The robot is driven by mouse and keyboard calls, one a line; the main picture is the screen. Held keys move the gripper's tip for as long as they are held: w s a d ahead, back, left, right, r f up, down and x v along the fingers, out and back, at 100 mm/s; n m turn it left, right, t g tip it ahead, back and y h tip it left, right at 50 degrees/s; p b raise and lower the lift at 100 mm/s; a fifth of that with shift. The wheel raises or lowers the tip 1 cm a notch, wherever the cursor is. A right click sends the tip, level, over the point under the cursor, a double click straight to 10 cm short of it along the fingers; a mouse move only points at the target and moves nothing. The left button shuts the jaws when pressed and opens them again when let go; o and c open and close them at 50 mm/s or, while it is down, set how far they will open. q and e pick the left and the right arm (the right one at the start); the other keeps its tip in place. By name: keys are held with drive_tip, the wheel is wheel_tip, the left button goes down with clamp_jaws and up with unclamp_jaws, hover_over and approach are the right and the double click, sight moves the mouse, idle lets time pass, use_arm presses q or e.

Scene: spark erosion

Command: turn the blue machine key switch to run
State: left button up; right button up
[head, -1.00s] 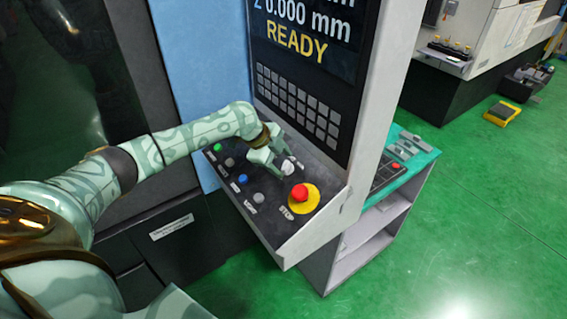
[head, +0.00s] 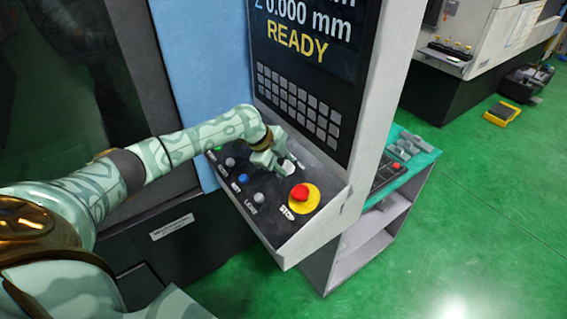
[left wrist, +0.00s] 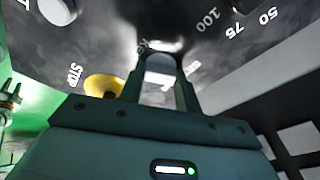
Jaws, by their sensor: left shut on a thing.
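The blue machine (head: 190,70) has a dark sloping control panel (head: 268,222). My left gripper (head: 281,166) reaches over this panel from the left, its fingers close to the surface. In the left wrist view its two fingers (left wrist: 160,88) are shut on a small silver part, which appears to be the key switch (left wrist: 160,68). In the head view the key switch (head: 289,167) shows as a pale spot at the fingertips. White lettering sits beside it in the wrist view but is too small to read, so its exact setting cannot be told. My right gripper is not in view.
A red stop button (head: 300,192) on a yellow disc sits just in front of my gripper. Blue (head: 243,178) and grey (head: 258,199) buttons lie nearer. The keypad and READY screen (head: 300,35) rise behind. A teal-topped cart (head: 418,162) stands right.

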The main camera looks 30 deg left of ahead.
use_arm(q)
drive_tip(key=m, duration=0.5)
drive_tip(key=shift+g+b, duration=0.3)
drive_tip(key=shift+g, duration=0.1)
drive_tip(key=m, duration=0.6)
drive_tip(key=shift+w+g+y, duration=0.1)
drive_tip(key=shift+g+y, duration=0.2)
drive_tip(key=shift+m, duration=0.3)
drive_tip(key=o, duration=1)
drive_tip(key=shift+r, duration=0.1)
drive_tip(key=v, duration=1.6)
drive_tip(key=shift+d+r, duration=0.1)
